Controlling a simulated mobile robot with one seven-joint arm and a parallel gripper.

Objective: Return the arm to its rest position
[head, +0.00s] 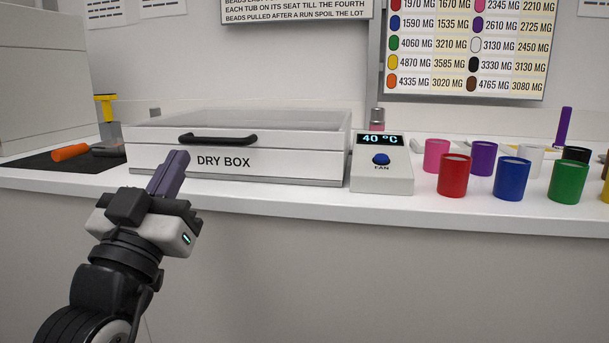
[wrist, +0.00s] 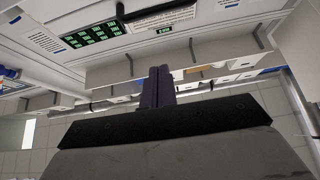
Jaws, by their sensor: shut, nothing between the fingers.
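My gripper (head: 168,173) is at the left of the head view, in front of the bench's front edge. Its dark fingers are pressed together, with nothing between them, and point up and slightly right. They overlap the left part of the dry box front in the picture. In the wrist view the closed fingers (wrist: 158,84) stand upright in the middle, clear of any object. My arm comes up from the lower left corner of the head view.
The dry box (head: 290,165) with a black handle stands on the white bench (head: 330,198). A fan unit (head: 381,178) reading 40 °C is beside it. Several coloured jars, including a red one (head: 453,176), stand at right. An orange-handled tool (head: 70,152) lies at left.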

